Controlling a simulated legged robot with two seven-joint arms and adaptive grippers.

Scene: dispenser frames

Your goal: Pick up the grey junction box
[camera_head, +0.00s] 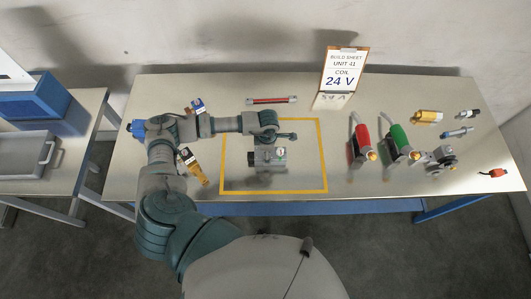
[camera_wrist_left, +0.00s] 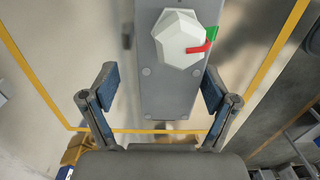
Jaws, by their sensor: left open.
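The grey junction box (camera_head: 266,157) sits on the table inside the yellow taped rectangle. In the left wrist view the box (camera_wrist_left: 166,88) runs up from the middle, with a white faceted knob (camera_wrist_left: 180,38) and red and green pieces on its top. My left gripper (camera_head: 287,137) is over the rectangle, close to the far side of the box in the head view. In the left wrist view its fingers (camera_wrist_left: 158,88) are spread apart, one on each side of the box, with a gap on both sides. My right gripper is not in view.
A sign reading 24 V (camera_head: 340,77) stands at the back. A brass-coloured part (camera_head: 194,168) lies left, near my arm. A side table holds a grey tray (camera_head: 27,155) and blue bin (camera_head: 35,101).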

